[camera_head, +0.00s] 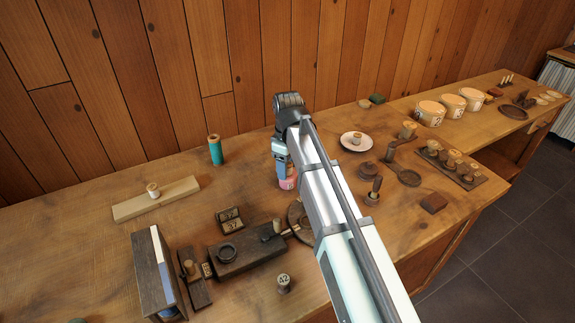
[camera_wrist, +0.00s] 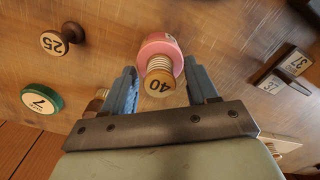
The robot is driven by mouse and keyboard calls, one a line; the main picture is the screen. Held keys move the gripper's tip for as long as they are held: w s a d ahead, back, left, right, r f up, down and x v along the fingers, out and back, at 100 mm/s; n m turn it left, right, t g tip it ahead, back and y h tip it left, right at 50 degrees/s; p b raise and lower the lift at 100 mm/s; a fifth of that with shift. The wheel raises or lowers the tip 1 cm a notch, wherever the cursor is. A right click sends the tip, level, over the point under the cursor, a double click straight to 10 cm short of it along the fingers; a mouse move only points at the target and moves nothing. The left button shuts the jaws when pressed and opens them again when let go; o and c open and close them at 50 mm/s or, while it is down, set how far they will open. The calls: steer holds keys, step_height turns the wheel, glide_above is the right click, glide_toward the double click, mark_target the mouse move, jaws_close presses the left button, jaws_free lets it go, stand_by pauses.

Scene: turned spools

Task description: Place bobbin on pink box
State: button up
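The pink box (camera_wrist: 160,43) is round and sits on the wooden bench. In the head view, part of the pink box (camera_head: 288,184) shows just below my gripper (camera_head: 282,168). In the wrist view, a pale wooden bobbin (camera_wrist: 158,75) with thread and the number 40 on its end stands on the pink box. My gripper (camera_wrist: 161,68) has its two blue fingers on either side of the bobbin, with a narrow gap on each side. The gripper looks open. In the head view, my arm and gripper hide the bobbin.
In the wrist view, a dark spool marked 25 (camera_wrist: 53,43) and a green round box marked 7 (camera_wrist: 42,98) lie to the left. In the head view, a teal spool (camera_head: 215,150), a white plate (camera_head: 353,142) and a dark wooden block (camera_head: 245,253) stand around my arm.

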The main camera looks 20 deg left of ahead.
step_height(320, 180, up, 12)
steer(key=shift+r, duration=0.2)
stand_by(0.7)
